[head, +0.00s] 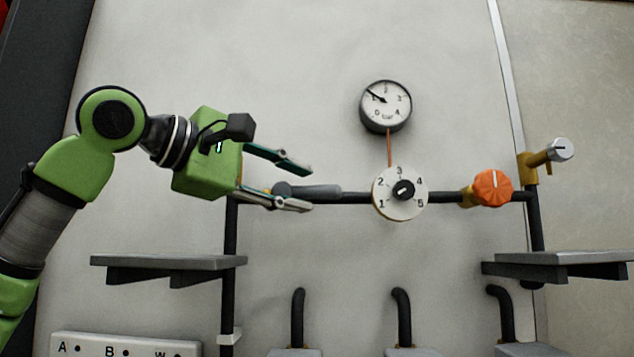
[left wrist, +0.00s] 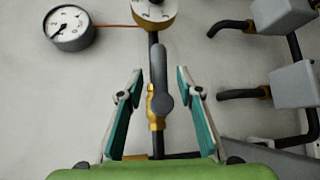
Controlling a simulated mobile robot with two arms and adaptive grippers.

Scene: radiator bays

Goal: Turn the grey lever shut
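The grey lever (head: 325,191) sits on the dark horizontal pipe, left of the white numbered dial (head: 389,204). Its handle lies along the pipe, pointing right toward the dial. In the left wrist view the lever (left wrist: 158,65) points up the picture, above a brass valve body (left wrist: 155,118). My left gripper (head: 307,188) is open, with one finger above and one below the lever in the head view. In the left wrist view the fingers (left wrist: 158,76) stand either side of it, with a visible gap on both sides. My right gripper is not in view.
A pressure gauge (head: 386,105) hangs above the dial. An orange knob (head: 492,188) and a brass tap with a silver knob (head: 559,150) are at the right. Grey shelves jut out at left (head: 170,261) and right (head: 570,259). Black bent pipes (head: 401,312) stand below.

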